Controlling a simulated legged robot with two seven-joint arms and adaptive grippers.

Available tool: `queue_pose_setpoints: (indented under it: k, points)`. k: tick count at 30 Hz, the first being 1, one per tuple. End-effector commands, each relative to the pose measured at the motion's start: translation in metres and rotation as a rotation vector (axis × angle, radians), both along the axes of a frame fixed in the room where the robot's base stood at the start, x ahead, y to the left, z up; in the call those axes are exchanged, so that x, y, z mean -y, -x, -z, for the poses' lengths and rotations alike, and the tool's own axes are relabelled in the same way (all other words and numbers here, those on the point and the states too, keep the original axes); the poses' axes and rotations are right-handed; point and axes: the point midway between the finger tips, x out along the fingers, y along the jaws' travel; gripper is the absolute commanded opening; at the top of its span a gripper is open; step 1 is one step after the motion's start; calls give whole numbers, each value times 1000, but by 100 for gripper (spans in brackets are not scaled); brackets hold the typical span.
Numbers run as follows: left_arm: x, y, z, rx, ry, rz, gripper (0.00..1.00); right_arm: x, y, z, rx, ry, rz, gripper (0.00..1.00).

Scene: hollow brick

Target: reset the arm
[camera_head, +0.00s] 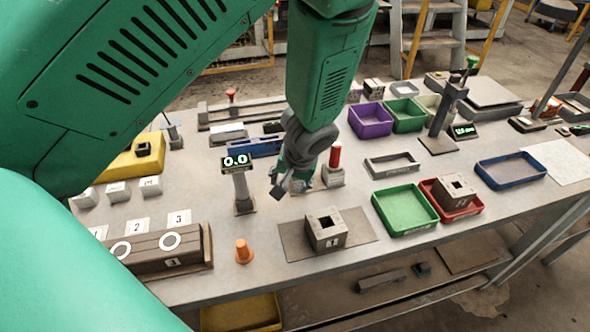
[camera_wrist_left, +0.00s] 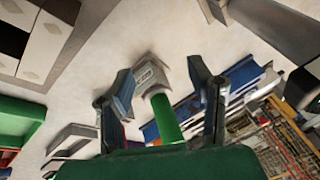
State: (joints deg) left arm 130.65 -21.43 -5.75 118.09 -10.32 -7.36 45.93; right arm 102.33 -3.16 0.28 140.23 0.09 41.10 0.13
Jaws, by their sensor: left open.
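My left gripper (camera_head: 288,190) hangs over the middle of the table, between the post with the "0.0" display (camera_head: 243,190) and the red-topped post (camera_head: 335,160). In the left wrist view its two fingers (camera_wrist_left: 163,88) are spread, with no object clasped between them. A green cylinder and a grey labelled block (camera_wrist_left: 150,72) show between and beyond the fingers. A grey hollow brick (camera_head: 326,232) stands on a dark mat in front of the gripper, apart from it. Another hollow brick (camera_head: 455,190) sits in the red tray (camera_head: 470,210). My right gripper is not in view.
A green tray (camera_head: 405,210), a blue tray (camera_head: 510,170) and a purple bin (camera_head: 371,121) stand to the right. My green arm hides the table's left side.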

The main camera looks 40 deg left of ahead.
Motion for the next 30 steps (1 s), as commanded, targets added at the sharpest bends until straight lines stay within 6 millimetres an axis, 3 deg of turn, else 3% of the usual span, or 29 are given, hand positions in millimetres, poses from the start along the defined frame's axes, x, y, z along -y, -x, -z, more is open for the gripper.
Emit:
queue_pose_setpoints:
  k: [1,5,17,30]
  points:
    - [13,-43,-75,162,-17,38,47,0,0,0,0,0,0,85]
    - [14,-42,-76,162,-17,38,47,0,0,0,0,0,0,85]
    - [12,-46,-67,162,-18,42,47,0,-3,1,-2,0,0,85]
    - [-8,-67,-5,163,-33,58,47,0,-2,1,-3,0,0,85]
